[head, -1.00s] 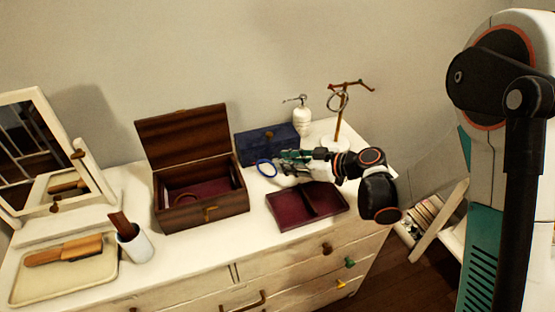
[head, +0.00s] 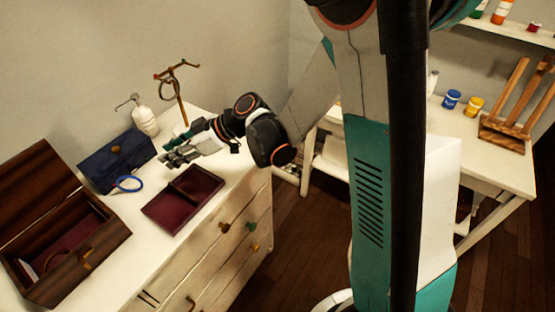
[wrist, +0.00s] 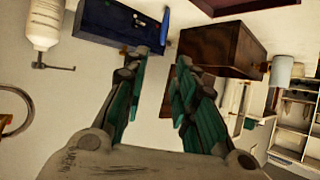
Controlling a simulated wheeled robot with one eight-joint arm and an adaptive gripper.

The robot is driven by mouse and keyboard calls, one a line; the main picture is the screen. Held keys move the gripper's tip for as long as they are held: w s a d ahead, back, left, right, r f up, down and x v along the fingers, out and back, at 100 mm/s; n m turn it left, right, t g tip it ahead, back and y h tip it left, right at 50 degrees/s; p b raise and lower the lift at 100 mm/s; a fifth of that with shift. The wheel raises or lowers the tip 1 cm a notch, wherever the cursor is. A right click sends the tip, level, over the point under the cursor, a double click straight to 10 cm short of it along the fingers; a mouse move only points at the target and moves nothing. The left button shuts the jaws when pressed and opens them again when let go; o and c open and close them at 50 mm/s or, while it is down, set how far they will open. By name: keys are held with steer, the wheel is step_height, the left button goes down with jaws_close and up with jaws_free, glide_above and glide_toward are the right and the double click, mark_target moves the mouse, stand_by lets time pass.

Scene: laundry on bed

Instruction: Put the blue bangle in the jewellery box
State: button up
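The blue bangle (head: 129,183) is on the white dresser top, in front of the dark blue box. A thin bright blue edge beyond my fingertips in the wrist view looks like the bangle (wrist: 165,25) seen nearly edge-on. The jewellery box (head: 105,243) is dark wood with its lid open and a red lining, at the left of the head view; it also shows upside down in the wrist view (wrist: 222,48). My gripper (head: 168,158) is open and empty, to the right of the bangle and apart from it, above the dresser; its fingers (wrist: 161,62) are spread in the wrist view.
The dark blue box (head: 115,160) stands behind the bangle. A maroon two-part tray (head: 160,212) lies in front of my gripper. A white pump bottle (head: 145,120) and a jewellery stand (head: 180,100) with a ring stand behind it. A desk (head: 480,145) is at the right.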

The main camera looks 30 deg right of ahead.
steer(key=s+d+r+m+h, duration=0.2)
steer(key=s+d+m+h, duration=0.1)
steer(key=s+d, duration=0.3)
steer(key=s+d+r+m+t+h, duration=0.1)
steer(key=s+d+r+m+h, duration=0.2)
steer(key=s+d, duration=0.4)
steer(key=s+d+r+m+t+h, duration=0.1)
steer(key=s+d+r+m+h, duration=0.2)
steer(key=s+d+m, duration=0.3)
steer(key=shift+s+d+r+m+h, duration=0.3)
steer(key=shift+s+h, duration=0.6)
steer(key=shift+s, duration=0.2)
steer(key=shift+o, duration=0.9)
steer(key=shift+s+d, duration=0.45)
steer(key=shift+w, duration=0.1)
